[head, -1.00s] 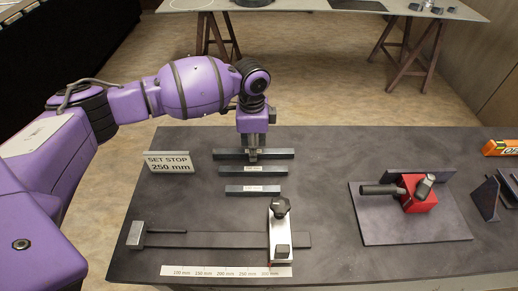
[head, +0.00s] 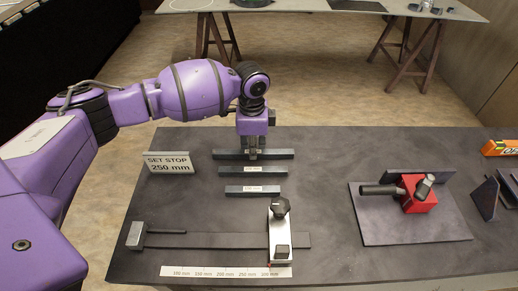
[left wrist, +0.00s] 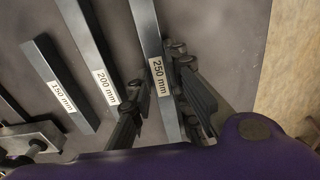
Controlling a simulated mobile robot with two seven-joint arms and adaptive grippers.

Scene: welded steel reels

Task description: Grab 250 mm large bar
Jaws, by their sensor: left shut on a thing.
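The 250 mm bar (head: 282,154) is the longest of three dark steel bars and lies farthest back on the dark table. In the left wrist view its label reads 250 mm on the bar (left wrist: 150,32). My left gripper (head: 252,155) points down at the middle of this bar. In the left wrist view the gripper (left wrist: 160,88) has one finger on each side of the bar, shut on it near the label. The bar appears to be still at table level. My right gripper is not in view.
The 200 mm bar (head: 230,172) and the 150 mm bar (head: 237,190) lie in front. A SET STOP 250 mm sign (head: 168,163) stands left. A stop fixture (head: 281,235) with a scale is at the front; a red clamp (head: 418,194) is right. The table between is clear.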

